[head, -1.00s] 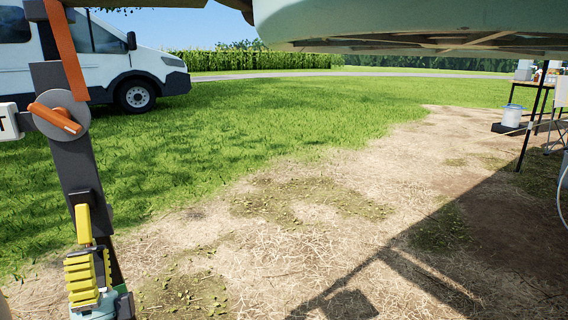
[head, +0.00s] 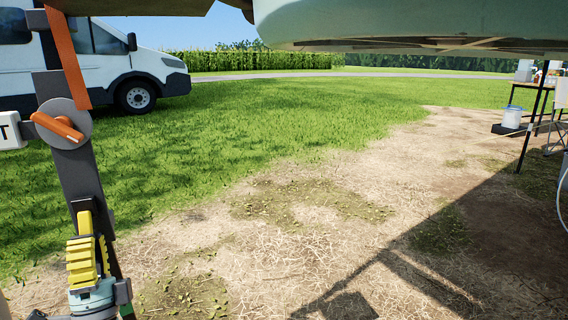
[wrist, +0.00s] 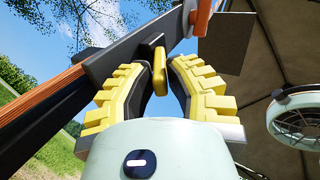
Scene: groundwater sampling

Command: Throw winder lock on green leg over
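A dark tripod leg (head: 80,170) with an orange strip rises at the left of the head view, with a bit of green near its bottom. The yellow winder lock lever (head: 85,222) sits on its lower part, in a dark bracket. In the wrist view the lever (wrist: 159,72) hangs between my fingertips. My gripper (wrist: 160,75) has yellow ribbed fingers, one on each side of the lever, with narrow gaps that look open. In the head view my gripper (head: 84,245) is just below the lever and partly covers it.
A grey disc with an orange knob (head: 57,127) is higher on the leg. A pale round body (head: 410,22) overhangs the top. A white van (head: 90,62) stands on the grass. A table (head: 530,88) and a bucket (head: 512,117) are at right. The middle ground is clear.

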